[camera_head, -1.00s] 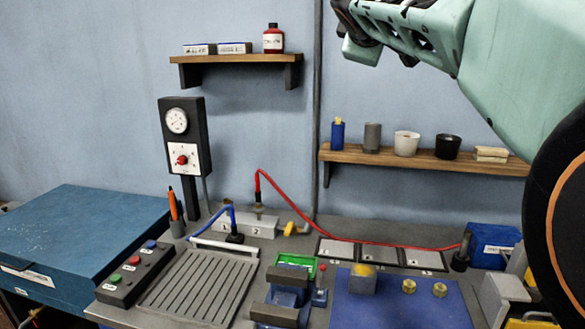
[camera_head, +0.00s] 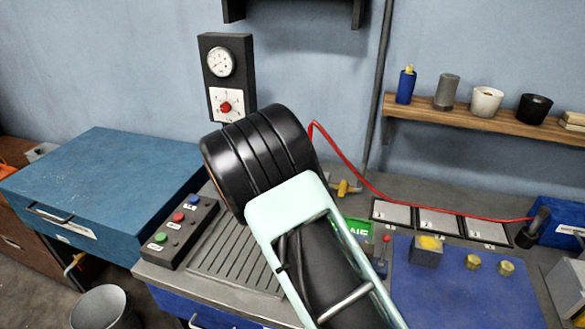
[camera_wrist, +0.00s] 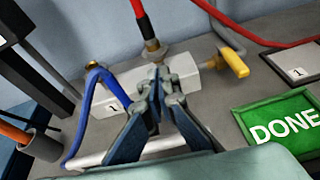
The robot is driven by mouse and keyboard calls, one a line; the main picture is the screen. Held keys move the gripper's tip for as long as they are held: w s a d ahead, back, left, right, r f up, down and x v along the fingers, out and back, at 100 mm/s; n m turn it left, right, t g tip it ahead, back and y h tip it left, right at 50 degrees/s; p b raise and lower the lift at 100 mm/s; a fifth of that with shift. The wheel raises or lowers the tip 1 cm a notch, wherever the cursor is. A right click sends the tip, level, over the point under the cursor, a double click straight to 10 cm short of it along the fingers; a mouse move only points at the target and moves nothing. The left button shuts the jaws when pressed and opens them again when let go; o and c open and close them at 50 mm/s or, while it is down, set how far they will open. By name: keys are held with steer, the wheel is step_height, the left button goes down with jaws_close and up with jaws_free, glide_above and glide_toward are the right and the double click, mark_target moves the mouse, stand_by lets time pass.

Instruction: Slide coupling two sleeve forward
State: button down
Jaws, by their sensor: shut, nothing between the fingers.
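The grey coupling block (camera_wrist: 185,68) stands on the bench in the wrist view. A label 1 shows at its left end; the label at coupling two is hidden behind my fingers. The red hose (camera_wrist: 144,22) comes down to a dark and brass fitting (camera_wrist: 153,48) at the back of the block, which I take as coupling two. My gripper (camera_wrist: 167,85) is shut and empty. Its tips appear in front of and just below this fitting; contact cannot be told. The blue hose (camera_wrist: 74,125) is at the left end. In the head view my arm hides the block and gripper.
A yellow lever (camera_wrist: 234,63) sticks out right of the block. A green DONE plate (camera_wrist: 279,119) lies to the right. The red hose (camera_head: 345,160) runs right past the white pads (camera_head: 394,211). A button box (camera_head: 180,230) stands at front left.

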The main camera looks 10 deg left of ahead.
steer(key=shift+n, duration=0.4)
steer(key=x, duration=0.3)
steer(key=f+p+x, duration=0.1)
steer(key=x, duration=0.2)
steer(key=a+p+x, duration=0.1)
steer(key=x, duration=0.3)
steer(key=shift+s+f, duration=0.2)
steer(key=shift+f, duration=0.2)
steer(key=shift+r, duration=0.1)
